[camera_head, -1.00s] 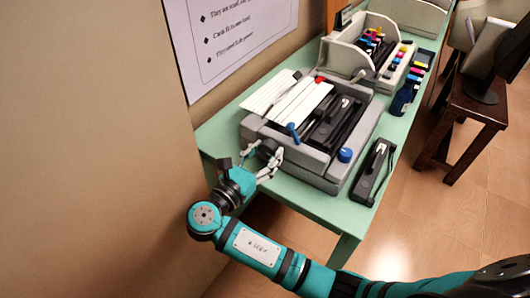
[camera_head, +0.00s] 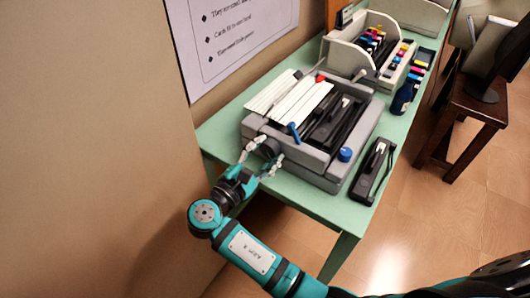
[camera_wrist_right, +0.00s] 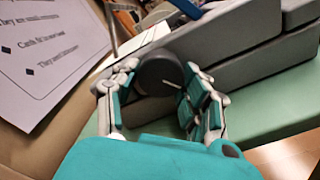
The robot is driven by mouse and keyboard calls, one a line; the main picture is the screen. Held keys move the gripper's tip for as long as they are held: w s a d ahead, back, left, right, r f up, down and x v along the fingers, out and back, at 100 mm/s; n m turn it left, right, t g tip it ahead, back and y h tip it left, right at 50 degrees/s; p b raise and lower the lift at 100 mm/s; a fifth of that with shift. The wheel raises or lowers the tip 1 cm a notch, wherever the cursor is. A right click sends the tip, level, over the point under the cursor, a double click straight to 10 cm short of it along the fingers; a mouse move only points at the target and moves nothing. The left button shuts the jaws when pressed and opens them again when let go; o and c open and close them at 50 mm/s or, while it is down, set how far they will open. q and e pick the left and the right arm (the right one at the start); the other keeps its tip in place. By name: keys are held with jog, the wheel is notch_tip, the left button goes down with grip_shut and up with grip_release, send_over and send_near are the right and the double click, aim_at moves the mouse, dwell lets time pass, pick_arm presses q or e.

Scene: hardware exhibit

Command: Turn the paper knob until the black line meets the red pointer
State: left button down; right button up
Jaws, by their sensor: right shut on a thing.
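The grey machine (camera_head: 315,164) stands on the green table and holds white paper strips (camera_head: 290,97). Its dark round paper knob (camera_head: 268,149) is on the near left side. The knob fills the middle of the right wrist view (camera_wrist_right: 157,72), with a thin light line on its face. My right gripper (camera_head: 262,157) is shut on the knob, one finger on each side; its fingers also flank the knob in the right wrist view (camera_wrist_right: 150,95). My left gripper is not in view.
A blue lever (camera_head: 294,132) rises close to the knob, and a blue button (camera_head: 345,154) is on the machine's right. A black stapler-like tool (camera_head: 375,165) lies to the right. A white rack (camera_head: 350,55) stands behind. The wall is close on the left.

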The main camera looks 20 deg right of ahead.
jog(key=shift+m, duration=0.6)
jog(key=o, duration=1.2)
